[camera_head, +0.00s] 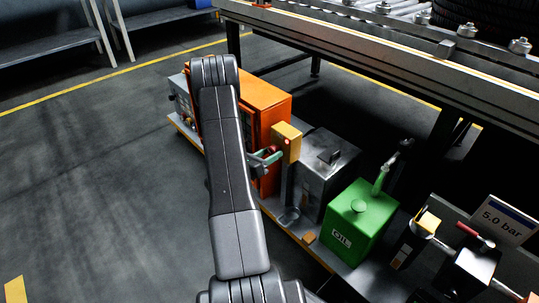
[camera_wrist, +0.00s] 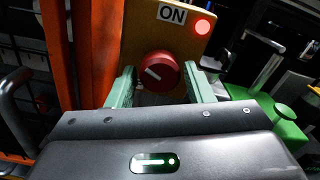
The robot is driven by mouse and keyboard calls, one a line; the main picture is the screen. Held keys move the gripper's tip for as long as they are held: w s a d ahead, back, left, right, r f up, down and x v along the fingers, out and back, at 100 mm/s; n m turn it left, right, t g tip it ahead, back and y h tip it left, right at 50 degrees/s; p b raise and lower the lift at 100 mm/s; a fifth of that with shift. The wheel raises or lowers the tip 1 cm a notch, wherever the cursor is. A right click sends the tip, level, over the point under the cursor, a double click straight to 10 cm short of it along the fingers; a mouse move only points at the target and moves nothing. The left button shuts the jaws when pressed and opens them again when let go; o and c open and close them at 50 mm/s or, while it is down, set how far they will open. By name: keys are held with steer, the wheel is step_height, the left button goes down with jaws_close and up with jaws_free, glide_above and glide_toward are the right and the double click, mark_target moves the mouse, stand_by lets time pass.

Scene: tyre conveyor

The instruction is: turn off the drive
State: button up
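The drive switch is a yellow box (camera_wrist: 147,25) with a red round knob (camera_wrist: 156,71), an "ON" label (camera_wrist: 172,14) and a glowing red lamp (camera_wrist: 202,26). The white mark on the knob slants toward the upper left. My gripper (camera_wrist: 160,88) has green fingers, one on each side of the knob, with the knob showing between them. The fingers are apart; contact with the knob cannot be told. In the head view my gripper (camera_head: 268,157) is at the front of the yellow box (camera_head: 287,143), and the knob is hidden.
An orange cabinet (camera_head: 262,98) stands left of the switch. A grey metal box (camera_head: 326,165) and a green oil can (camera_head: 358,215) stand to its right. The conveyor's edge (camera_head: 400,60) runs above and behind. Open floor (camera_head: 110,180) lies left.

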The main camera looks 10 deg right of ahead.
steer(key=c, duration=0.6)
steer(key=shift+r+n+p, duration=0.2)
steer(key=shift+n+p, duration=0.75)
steer(key=shift+n, duration=0.05)
steer(key=shift+c, duration=0.2)
steer(key=n+p, duration=0.1)
steer(key=n, duration=0.2)
steer(key=shift+f+n+p, duration=0.2)
steer(key=shift+n+p, duration=0.1)
steer(key=shift+p, duration=0.05)
steer(key=o, duration=1)
steer(key=shift+s+a, duration=0.1)
steer(key=p+v, duration=0.2)
steer(key=v, duration=1.1)
steer(key=shift+a+p, duration=0.25)
steer(key=shift+p, duration=0.05)
steer(key=shift+s, duration=0.15)
